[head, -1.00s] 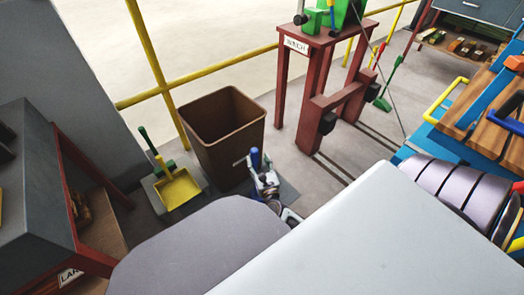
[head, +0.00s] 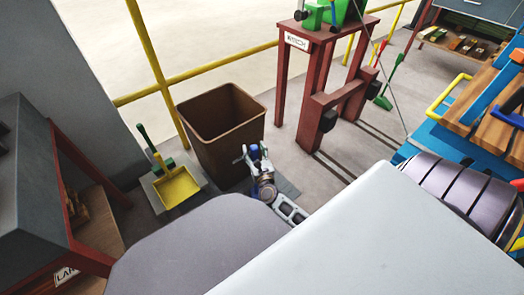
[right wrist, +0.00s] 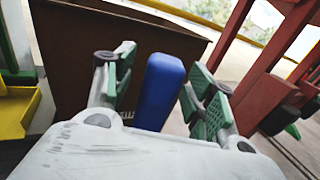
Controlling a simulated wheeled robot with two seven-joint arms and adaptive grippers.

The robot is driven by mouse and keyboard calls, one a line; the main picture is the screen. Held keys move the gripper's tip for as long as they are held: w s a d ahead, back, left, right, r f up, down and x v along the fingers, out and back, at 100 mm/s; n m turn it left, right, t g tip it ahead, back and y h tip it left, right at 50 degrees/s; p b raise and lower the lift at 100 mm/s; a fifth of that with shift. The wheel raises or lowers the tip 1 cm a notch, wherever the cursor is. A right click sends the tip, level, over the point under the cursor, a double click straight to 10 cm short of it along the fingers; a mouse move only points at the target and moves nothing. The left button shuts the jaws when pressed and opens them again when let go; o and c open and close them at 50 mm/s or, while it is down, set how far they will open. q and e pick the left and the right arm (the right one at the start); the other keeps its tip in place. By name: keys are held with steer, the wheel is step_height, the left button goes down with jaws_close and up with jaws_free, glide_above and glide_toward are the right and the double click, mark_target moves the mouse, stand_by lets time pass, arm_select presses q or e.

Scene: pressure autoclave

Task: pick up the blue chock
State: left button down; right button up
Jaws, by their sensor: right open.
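The blue chock (right wrist: 160,92) stands between the two green-padded fingers of my right gripper (right wrist: 160,64) in the right wrist view, in front of the brown bin. The gripper is open, with a gap showing on each side of the chock. I cannot tell how deep the chock sits between the fingers. In the head view my right gripper (head: 251,156) is beside the bin's right front side, and only a small blue part of the chock (head: 254,151) shows there. My left gripper is not in view.
The brown bin (head: 220,140) stands close to the right gripper. A yellow dustpan (head: 177,187) lies left of it. A red winch stand (head: 310,95) is behind to the right, and a yellow rail (head: 215,74) runs behind. A dark red-framed bench (head: 40,190) is at left.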

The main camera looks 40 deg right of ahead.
jaws_close()
stand_by(0.4)
steer(key=shift+r, duration=0.1)
stand_by(0.3)
